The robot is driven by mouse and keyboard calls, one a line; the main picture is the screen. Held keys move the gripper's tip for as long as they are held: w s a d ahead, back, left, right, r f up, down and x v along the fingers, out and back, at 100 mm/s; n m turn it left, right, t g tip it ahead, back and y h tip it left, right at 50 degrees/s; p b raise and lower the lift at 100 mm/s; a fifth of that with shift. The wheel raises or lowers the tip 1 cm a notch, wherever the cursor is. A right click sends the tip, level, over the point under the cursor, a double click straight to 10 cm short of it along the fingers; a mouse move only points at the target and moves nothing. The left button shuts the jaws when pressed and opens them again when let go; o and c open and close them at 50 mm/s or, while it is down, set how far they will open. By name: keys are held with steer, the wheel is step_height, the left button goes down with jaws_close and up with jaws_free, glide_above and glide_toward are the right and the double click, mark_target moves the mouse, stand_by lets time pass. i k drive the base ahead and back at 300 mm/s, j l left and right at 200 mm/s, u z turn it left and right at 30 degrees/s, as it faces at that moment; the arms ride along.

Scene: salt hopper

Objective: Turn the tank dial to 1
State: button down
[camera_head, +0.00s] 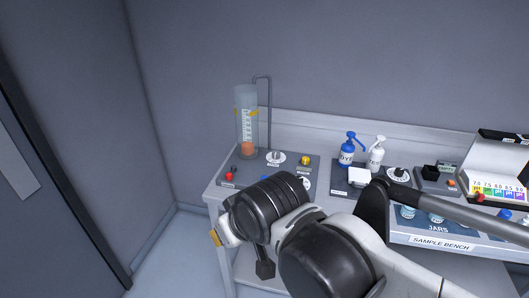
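A clear upright tank (246,125) with a white scale and an orange piece low inside stands at the back left of the bench. Just right of it, a dial with a round white plate (275,157) sits on a grey panel. A second white-plated dial (305,183) on that panel is partly hidden by my arm. The dial markings are too small to read. My gripper (222,236) seems to be at the arm's left end, in front of the bench's left corner, apart from the dials. Its fingers cannot be made out.
The panel also has a red knob (229,176) and a yellow knob (305,160). To the right are a blue bottle (347,152), a white bottle (376,155), another dial (398,174) and a jar tray (440,244). A thin bent pipe (269,110) rises behind the panel.

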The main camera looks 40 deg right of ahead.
mark_target(276, 154)
steer(key=i+l, duration=0.15)
steer(key=i, duration=0.2)
steer(key=i+l, duration=0.2)
steer(key=i, duration=0.2)
steer(key=i+l, duration=0.15)
steer(key=i, duration=0.2)
